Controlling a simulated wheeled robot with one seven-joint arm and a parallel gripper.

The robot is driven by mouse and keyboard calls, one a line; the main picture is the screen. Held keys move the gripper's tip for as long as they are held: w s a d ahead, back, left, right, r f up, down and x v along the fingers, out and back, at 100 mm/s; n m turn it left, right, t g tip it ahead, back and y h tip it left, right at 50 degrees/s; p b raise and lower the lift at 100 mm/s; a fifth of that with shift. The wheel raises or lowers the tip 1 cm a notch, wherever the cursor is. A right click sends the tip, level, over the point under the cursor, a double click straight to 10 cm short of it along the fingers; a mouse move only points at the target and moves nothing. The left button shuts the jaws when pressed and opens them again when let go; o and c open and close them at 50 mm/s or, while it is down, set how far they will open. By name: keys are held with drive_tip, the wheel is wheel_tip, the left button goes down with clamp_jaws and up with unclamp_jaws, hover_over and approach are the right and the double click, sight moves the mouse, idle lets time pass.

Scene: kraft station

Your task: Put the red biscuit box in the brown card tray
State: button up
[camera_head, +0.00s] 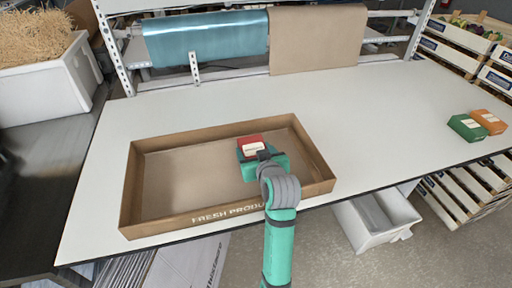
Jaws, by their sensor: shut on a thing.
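The brown card tray (134,190) lies on the white table, with "FRESH PRODU..." lettering on its near wall. The red biscuit box (250,141) shows a red top and a pale label, over the right half of the tray. My gripper (252,155) is shut on the red biscuit box, reaching in over the tray's near wall. My gripper and wrist hide the lower part of the box. I cannot tell whether the box touches the tray floor.
A green box (467,127) and an orange box (489,121) stand at the table's right end. Blue and brown rolls hang at the back. A white bin (378,218) stands below the near edge.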

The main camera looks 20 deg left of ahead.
drive_tip(key=shift+d+f, duration=0.15)
drive_tip(key=shift+f, duration=0.9)
drive_tip(key=shift+f, duration=0.1)
